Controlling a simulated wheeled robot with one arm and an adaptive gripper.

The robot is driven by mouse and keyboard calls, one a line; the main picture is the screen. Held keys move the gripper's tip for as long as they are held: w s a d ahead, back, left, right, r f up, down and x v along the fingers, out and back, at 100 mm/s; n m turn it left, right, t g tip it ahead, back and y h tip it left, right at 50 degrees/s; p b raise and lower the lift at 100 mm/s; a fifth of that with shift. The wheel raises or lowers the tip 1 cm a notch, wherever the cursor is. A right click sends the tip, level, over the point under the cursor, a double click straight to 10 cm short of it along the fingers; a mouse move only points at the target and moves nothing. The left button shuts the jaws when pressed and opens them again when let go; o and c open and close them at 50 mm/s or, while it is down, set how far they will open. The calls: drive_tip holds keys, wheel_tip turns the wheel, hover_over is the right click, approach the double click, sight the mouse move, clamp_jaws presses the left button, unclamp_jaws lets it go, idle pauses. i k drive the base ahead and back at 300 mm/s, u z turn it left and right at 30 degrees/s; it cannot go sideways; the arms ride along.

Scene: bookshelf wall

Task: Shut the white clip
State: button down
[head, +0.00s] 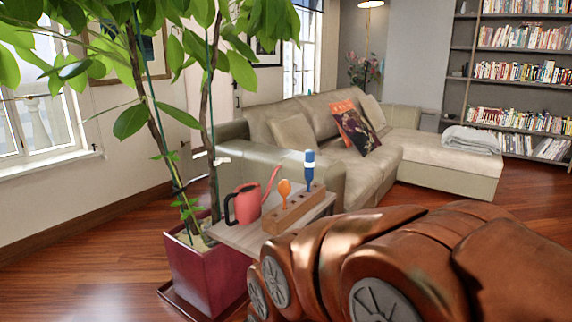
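A small white piece, seemingly the white clip (221,160), shows at the right-hand stem of the potted plant (208,110). It sticks out to the right of the stem. It is too small to tell whether it is open or how it sits around the stem and the thin green stake beside it. The plant stands in a dark red square pot (205,280). My gripper is not in view; only my copper-coloured arm fills the lower right.
A small side table (238,238) right of the pot holds a red watering can (246,206) and a wooden block (293,211) with an orange-topped tool (285,188) and a blue-and-white tool (309,165). A beige sofa (375,178) stands behind. Floor left of the pot is clear.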

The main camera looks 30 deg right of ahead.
sight(221, 161)
drive_tip(key=z, duration=0.85)
drive_tip(key=i, duration=0.9)
drive_tip(key=u, duration=1.05)
drive_tip(key=i, duration=0.55)
drive_tip(key=u, duration=0.65)
